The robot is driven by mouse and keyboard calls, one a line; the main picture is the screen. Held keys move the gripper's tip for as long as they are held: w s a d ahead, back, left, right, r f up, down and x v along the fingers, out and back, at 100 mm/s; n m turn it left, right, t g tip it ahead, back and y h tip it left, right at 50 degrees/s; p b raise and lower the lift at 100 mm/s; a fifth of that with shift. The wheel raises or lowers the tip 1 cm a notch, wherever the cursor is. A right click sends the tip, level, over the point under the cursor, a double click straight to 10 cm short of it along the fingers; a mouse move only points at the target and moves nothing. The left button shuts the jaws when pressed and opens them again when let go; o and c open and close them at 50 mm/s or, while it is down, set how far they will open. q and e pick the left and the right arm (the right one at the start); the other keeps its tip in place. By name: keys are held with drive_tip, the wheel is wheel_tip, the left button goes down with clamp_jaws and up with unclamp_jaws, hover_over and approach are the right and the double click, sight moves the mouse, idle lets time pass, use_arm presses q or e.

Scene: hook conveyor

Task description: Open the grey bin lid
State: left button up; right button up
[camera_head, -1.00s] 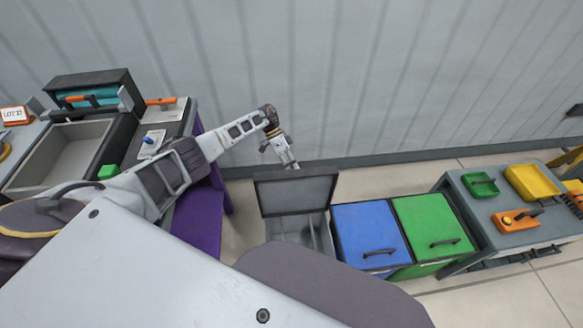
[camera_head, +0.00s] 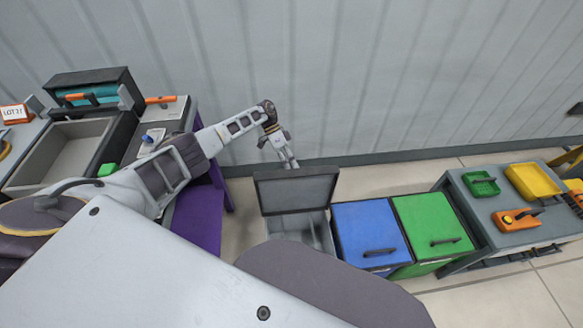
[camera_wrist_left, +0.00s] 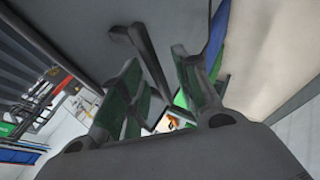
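The grey bin (camera_head: 300,228) stands left of the blue bin, and its inside shows from above. Its grey lid (camera_head: 297,191) is raised, standing nearly upright at the back of the bin. My left gripper (camera_head: 290,164) is at the lid's top edge, partly hidden behind it. In the left wrist view, my left gripper (camera_wrist_left: 160,95) has its green-padded fingers apart. The dark lid handle (camera_wrist_left: 126,42) shows just beyond the fingertips against the grey lid face (camera_wrist_left: 80,22), and I see no grip on it. My right gripper is not in view.
The blue bin (camera_head: 362,222) and green bin (camera_head: 425,215) are shut, close on the right. A grey table (camera_head: 510,232) with trays and an orange tool stands further right. A purple bench (camera_head: 200,215) is on the left. The ribbed wall (camera_head: 400,80) is behind.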

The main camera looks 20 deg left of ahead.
use_arm(q)
drive_tip(key=v, duration=1)
drive_tip(key=shift+w, duration=0.1)
idle(0.4)
